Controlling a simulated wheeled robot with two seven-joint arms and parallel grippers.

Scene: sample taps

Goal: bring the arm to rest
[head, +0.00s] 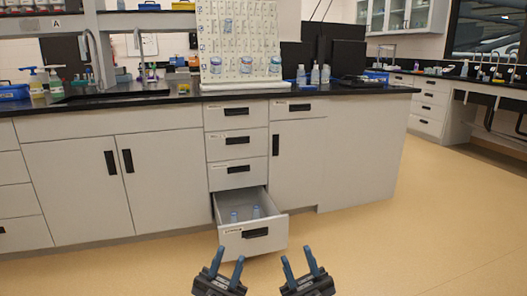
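My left gripper (226,266) is at the bottom of the head view, left of centre, with its two fingers apart and nothing between them. My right gripper (300,262) is beside it on the right, also with fingers apart and empty. Both show in front of the lab bench, just below the open drawer in the picture, and neither appears to touch anything. Most of both arms is out of view.
The bottom drawer (272,243) of the bench is pulled out and holds small blue-capped bottles (256,212). The black countertop (130,98) carries a sink tap (93,55), a white pegboard rack (240,40) and bottles (315,75). The yellow floor (430,225) at right is clear.

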